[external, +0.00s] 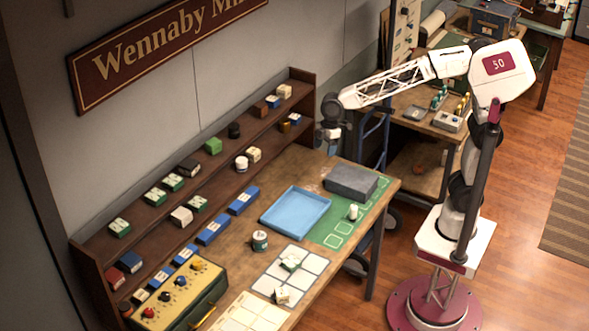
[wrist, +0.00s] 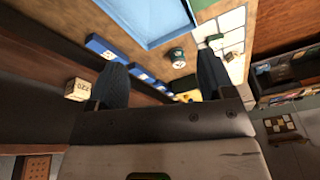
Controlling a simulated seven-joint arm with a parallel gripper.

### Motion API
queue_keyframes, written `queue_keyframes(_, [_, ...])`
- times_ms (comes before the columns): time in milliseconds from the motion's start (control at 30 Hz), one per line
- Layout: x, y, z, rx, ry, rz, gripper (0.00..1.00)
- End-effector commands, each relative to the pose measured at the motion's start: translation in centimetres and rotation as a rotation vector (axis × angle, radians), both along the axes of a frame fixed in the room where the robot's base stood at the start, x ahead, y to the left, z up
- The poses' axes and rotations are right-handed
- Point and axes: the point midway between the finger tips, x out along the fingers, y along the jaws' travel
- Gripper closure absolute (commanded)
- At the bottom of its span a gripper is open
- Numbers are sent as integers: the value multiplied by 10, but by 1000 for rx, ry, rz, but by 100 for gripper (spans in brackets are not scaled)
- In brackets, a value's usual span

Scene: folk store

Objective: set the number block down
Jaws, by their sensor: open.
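A cream block with dark digits (wrist: 77,89) sits at the left of the wrist view, beside the left finger and outside the jaws. I cannot tell for certain which external-view block it is. My gripper (external: 332,148) hangs above the far end of the workbench, near the shelf end. In the wrist view my gripper (wrist: 160,82) has its fingers wide apart with nothing between them.
The stepped shelf (external: 140,233) along the wall holds several boxes and jars. A blue tray (external: 265,222), a grey box (external: 351,182), a green mat (external: 330,236), a round tin (external: 260,240) and a yellow control box (external: 200,300) occupy the bench. Bare wood shows left of the tray.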

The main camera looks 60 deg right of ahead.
Motion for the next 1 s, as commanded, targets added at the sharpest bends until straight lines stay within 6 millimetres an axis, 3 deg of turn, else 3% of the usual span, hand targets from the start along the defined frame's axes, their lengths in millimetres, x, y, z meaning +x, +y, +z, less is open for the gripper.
queue_keyframes(100, [-12, -49, 7, -9, -1, -116, 25])
queue_keyframes(500, [-72, -186, 12, -37, -3, -501, 25])
queue_keyframes(700, [-113, -244, 6, -46, -7, -695, 25])
queue_keyframes(1000, [-181, -314, -12, -55, -17, -984, 25])
